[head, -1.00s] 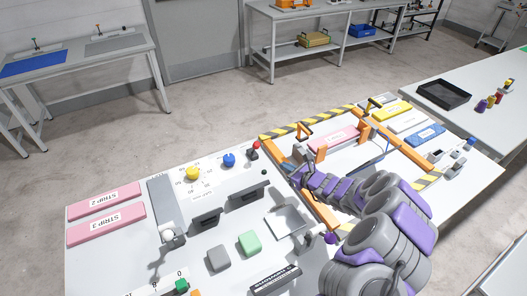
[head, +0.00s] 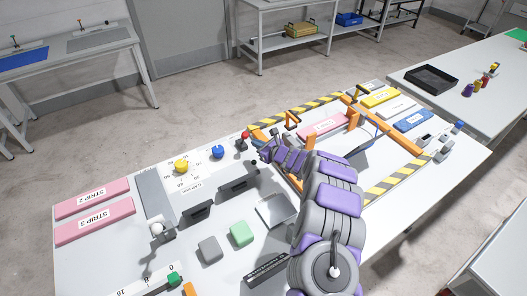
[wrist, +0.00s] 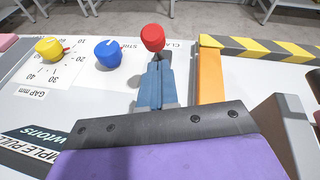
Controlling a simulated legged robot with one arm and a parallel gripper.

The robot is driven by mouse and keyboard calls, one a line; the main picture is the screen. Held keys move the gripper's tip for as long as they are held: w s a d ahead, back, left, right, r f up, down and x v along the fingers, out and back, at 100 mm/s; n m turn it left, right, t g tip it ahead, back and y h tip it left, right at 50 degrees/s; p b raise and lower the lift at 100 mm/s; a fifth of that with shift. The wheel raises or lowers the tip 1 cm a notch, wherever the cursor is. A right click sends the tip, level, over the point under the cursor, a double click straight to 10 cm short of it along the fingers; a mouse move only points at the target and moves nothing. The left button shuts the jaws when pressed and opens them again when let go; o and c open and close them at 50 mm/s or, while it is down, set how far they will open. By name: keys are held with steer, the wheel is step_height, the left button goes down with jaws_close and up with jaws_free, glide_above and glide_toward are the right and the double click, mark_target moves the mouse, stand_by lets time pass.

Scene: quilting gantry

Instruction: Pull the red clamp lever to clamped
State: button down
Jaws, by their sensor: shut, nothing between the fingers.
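The red clamp lever (head: 245,135) has a round red knob on a dark stem. It stands at the back of the white panel, left of the orange frame. In the wrist view the red knob (wrist: 153,37) shows just beyond my fingertips. My gripper (head: 262,153) is just right of and in front of the lever in the head view. In the wrist view its blue-grey fingers (wrist: 161,62) are together with nothing between them. The fingertips overlap the lever's stem in the picture; I cannot tell whether they touch it.
A blue knob (head: 218,152) and a yellow knob (head: 181,166) stand left of the lever. The orange frame (head: 289,170) and striped border (head: 310,114) lie right of it. A pink strip (head: 324,126) lies inside the frame. Dark brackets (head: 238,180) stand in front of the knobs.

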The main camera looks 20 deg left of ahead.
steer(key=shift+w+a+r, duration=0.15)
steer(key=shift+a+r, duration=0.05)
steer(key=shift+a, duration=0.3)
steer(key=shift+w+a+r, duration=0.15)
steer(key=shift+a+r, duration=0.05)
steer(key=shift+a, duration=0.25)
steer(key=shift+d+r, duration=0.1)
